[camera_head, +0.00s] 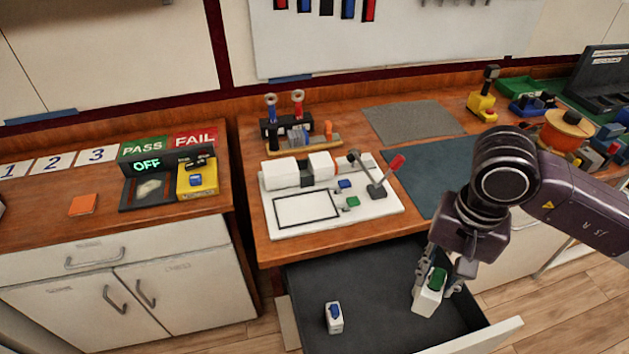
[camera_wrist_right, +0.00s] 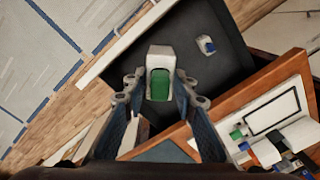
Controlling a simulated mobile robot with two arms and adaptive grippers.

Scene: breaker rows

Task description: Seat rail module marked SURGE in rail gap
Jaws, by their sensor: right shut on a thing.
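My right gripper (camera_head: 436,284) is shut on a white module with a green top (camera_head: 427,300), held over the open drawer. In the wrist view, the right gripper (camera_wrist_right: 160,92) has the same module (camera_wrist_right: 160,60) between its fingers. No marking is legible on it. A white module with a blue top (camera_head: 334,318) lies in the drawer, apart from the gripper; it also shows in the wrist view (camera_wrist_right: 206,45). On the white board (camera_head: 392,205), two white blocks (camera_head: 281,170) stand in a row with a dark gap (camera_head: 306,175) between them. My left gripper is not in view.
The open drawer (camera_head: 385,262) has a dark floor, mostly bare. A red-handled lever (camera_head: 378,185) rises at the board's right side. A screwdriver rack (camera_head: 290,125) stands behind the board. A dark mat (camera_head: 425,170) to the right of it is partly clear.

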